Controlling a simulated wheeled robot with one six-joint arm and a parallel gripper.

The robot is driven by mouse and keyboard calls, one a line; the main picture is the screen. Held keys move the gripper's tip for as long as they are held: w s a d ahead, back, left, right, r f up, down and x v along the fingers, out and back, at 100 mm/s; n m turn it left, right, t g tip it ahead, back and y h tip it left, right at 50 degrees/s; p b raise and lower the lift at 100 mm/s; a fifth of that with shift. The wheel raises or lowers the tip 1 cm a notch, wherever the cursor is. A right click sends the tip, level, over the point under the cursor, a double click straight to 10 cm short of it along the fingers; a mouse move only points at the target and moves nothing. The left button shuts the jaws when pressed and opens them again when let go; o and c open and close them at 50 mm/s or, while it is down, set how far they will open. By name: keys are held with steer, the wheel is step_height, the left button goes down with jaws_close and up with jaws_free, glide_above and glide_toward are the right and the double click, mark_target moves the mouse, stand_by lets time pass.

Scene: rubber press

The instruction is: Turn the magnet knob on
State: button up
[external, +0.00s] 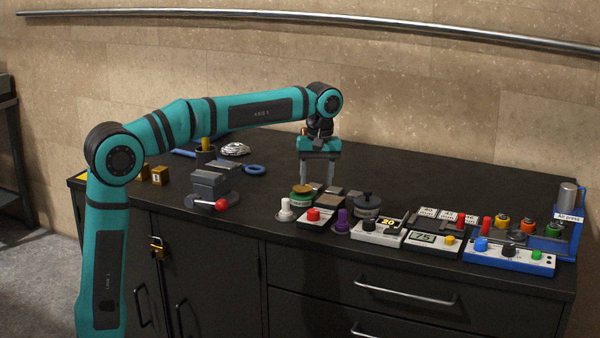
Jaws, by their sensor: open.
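My gripper (318,183) points straight down over the back middle of the worktop, its two grey fingers apart and nothing visible between them. Which control is the magnet knob cannot be told at this size. In front of and right of my gripper stand a small box with a red button (313,214), a white box with a display reading 20 (375,234), and a box with a display reading 75 (432,243) and a yellow knob (450,240). My gripper appears apart from all of these.
A green-topped round container (302,195) and a dark lidded pot (367,205) stand close to my gripper. A blue-and-white air press panel (508,257) is at the right end. The back right worktop is clear.

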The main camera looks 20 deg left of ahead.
mark_target(314, 210)
steer(key=f, duration=0.9)
steer(key=shift+s+a, duration=0.15)
steer(key=shift+a, duration=0.1)
steer(key=shift+r, duration=0.1)
steer(key=c, duration=1)
steer(key=shift+o, duration=0.2)
